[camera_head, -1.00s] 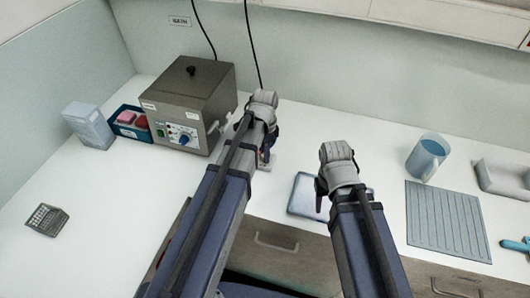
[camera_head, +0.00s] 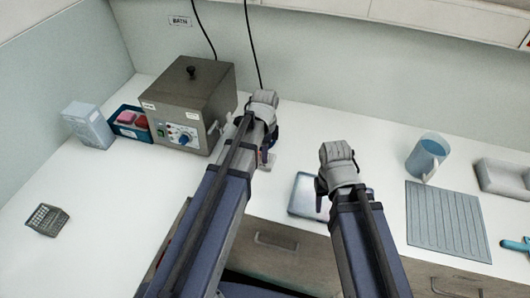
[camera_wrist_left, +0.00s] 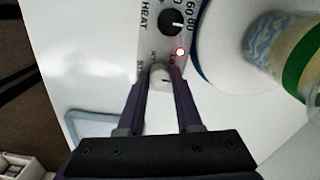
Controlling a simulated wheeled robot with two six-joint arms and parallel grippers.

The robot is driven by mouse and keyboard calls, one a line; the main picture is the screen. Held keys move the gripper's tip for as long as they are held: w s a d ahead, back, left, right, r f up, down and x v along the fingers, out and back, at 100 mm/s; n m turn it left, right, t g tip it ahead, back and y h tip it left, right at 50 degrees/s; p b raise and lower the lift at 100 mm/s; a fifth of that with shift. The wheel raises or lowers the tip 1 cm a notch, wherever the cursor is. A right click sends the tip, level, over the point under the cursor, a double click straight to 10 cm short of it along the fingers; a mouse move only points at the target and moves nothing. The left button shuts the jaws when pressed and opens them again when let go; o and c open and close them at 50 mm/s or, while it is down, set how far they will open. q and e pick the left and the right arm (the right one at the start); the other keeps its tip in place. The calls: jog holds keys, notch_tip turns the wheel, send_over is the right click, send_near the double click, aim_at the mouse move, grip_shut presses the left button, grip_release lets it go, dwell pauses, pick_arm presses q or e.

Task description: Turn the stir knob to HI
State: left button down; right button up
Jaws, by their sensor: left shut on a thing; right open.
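In the left wrist view a white control panel carries a black heat dial (camera_wrist_left: 172,22), a lit red lamp (camera_wrist_left: 180,51) and the pale stir knob (camera_wrist_left: 160,79) below them. My left gripper (camera_wrist_left: 161,74) is shut on the stir knob, with a purple finger on each side. The fingers cover part of the lettering around the knob, so its setting cannot be read. In the head view my left gripper and arm hide most of this device. My right gripper (camera_head: 321,196) is open and empty above a pale blue tray (camera_head: 303,190).
A round plate with a yellow and green banded vessel (camera_wrist_left: 288,45) is right of the panel.

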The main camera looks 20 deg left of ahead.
pick_arm(q)
jog(key=c, duration=0.6)
grip_release()
jog(key=shift+r, duration=0.15)
pick_arm(e)
jog(key=shift+r, duration=0.15)
pick_arm(q)
notch_tip(320, 180, up, 8)
jog(key=p, duration=0.8)
jog(key=shift+f, duration=0.2)
pick_arm(e)
notch_tip(320, 180, up, 8)
jog(key=shift+f, duration=0.2)
pick_arm(q)
jog(key=shift+f, duration=0.1)
